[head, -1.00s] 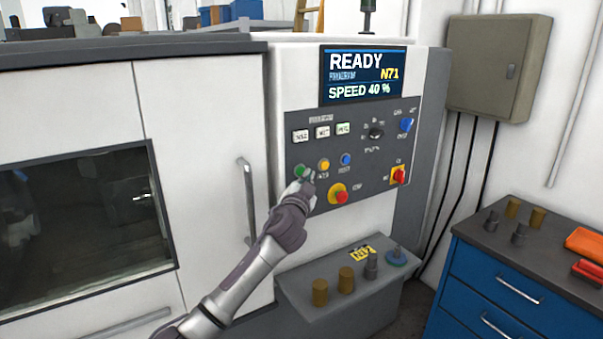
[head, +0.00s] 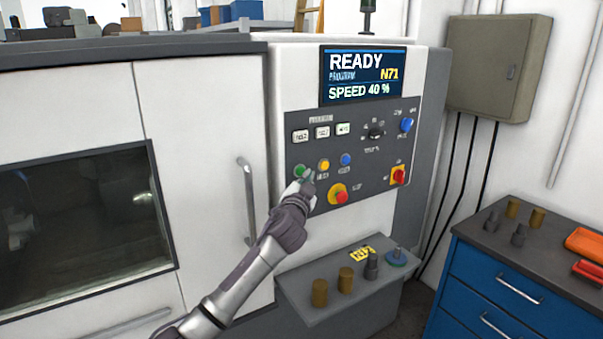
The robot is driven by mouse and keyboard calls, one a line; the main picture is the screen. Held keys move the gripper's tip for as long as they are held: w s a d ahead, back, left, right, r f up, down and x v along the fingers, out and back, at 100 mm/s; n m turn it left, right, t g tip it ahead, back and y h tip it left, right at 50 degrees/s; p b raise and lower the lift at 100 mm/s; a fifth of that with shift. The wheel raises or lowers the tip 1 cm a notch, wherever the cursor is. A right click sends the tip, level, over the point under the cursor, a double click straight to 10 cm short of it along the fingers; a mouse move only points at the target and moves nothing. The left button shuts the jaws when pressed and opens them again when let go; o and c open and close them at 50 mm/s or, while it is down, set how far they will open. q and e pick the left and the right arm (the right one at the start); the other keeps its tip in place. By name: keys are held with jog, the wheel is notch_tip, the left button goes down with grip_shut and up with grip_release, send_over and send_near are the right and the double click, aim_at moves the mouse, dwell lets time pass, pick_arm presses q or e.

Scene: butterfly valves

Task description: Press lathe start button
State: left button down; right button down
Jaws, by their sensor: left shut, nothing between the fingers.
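The lathe's control panel (head: 365,205) is dark grey and sits to the right of the white door. A green button (head: 300,170) is at its left, with a yellow button (head: 323,165) and a blue button (head: 345,159) to its right. A red stop knob (head: 340,197) on a yellow ring is below them. My left gripper (head: 308,179) is shut and empty, its tip at the panel just below and right of the green button. I cannot tell whether it touches the panel. The screen (head: 361,75) reads READY, N71, SPEED 40 %. My right gripper is out of view.
A door handle (head: 247,200) stands left of my arm. A grey ledge (head: 318,312) below the panel holds several small cylinders. A red switch (head: 398,175) is at the panel's right. A blue drawer cabinet (head: 478,290) stands at the lower right.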

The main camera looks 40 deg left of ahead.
pick_arm(q)
jog(key=shift+a, duration=0.1)
jog(key=shift+w+a, duration=0.15)
jog(key=shift+a, duration=0.15)
jog(key=shift+w+a, duration=0.2)
jog(key=shift+a, duration=0.25)
dwell(0.7)
dwell(0.4)
jog(key=shift+s+d, duration=0.35)
jog(key=shift+d, duration=0.45)
jog(key=d, duration=0.1)
jog(key=s+d, duration=0.1)
jog(key=d, duration=0.1)
jog(key=s+d, duration=0.1)
jog(key=shift+d, duration=0.3)
dwell(1.1)
